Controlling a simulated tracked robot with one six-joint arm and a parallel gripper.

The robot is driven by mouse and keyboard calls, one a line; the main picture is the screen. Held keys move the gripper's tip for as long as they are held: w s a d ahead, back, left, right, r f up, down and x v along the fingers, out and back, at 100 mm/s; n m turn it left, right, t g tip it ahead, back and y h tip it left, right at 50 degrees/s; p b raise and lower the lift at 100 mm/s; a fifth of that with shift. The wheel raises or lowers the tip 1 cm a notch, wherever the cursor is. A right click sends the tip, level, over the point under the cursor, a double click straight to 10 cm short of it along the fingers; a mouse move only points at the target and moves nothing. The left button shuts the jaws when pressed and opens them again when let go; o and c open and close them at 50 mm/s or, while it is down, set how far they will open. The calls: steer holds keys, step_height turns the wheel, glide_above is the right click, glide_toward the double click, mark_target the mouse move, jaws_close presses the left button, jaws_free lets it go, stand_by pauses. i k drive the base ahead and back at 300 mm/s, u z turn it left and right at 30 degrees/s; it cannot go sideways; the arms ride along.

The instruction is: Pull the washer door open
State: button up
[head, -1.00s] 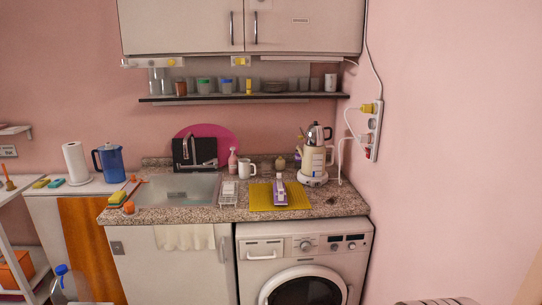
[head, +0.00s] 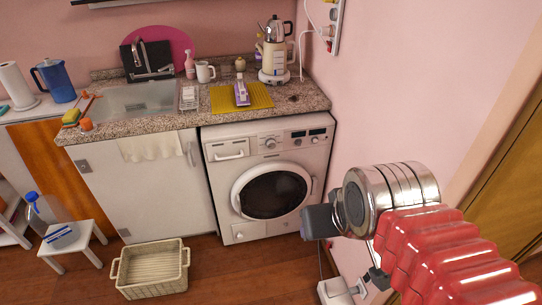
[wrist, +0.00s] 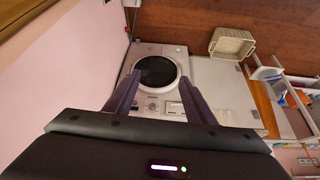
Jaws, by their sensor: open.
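The white washer (head: 220,180) stands under the right end of the counter. Its round door (head: 272,192), a white ring around dark glass, looks closed. A pale handle-like piece (head: 314,186) shows at the ring's right edge. In the wrist view the washer appears upside down, with the door (wrist: 155,72) ahead of my fingers. My gripper (wrist: 159,82) is open and empty, its two dark fingers spread apart, with a gap to the door. In the head view my arm comes in from the right, and its fingers are hard to make out there.
A wicker basket (head: 150,270) sits on the floor left of the washer. A small white stool (head: 72,243) with a bottle stands farther left. The pink wall (head: 350,130) is close on the washer's right. The wooden floor before the washer looks clear.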

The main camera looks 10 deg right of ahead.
mark_target(274, 190)
steer(key=u, duration=0.65)
steer(key=i, duration=1.35)
steer(key=u, duration=0.65)
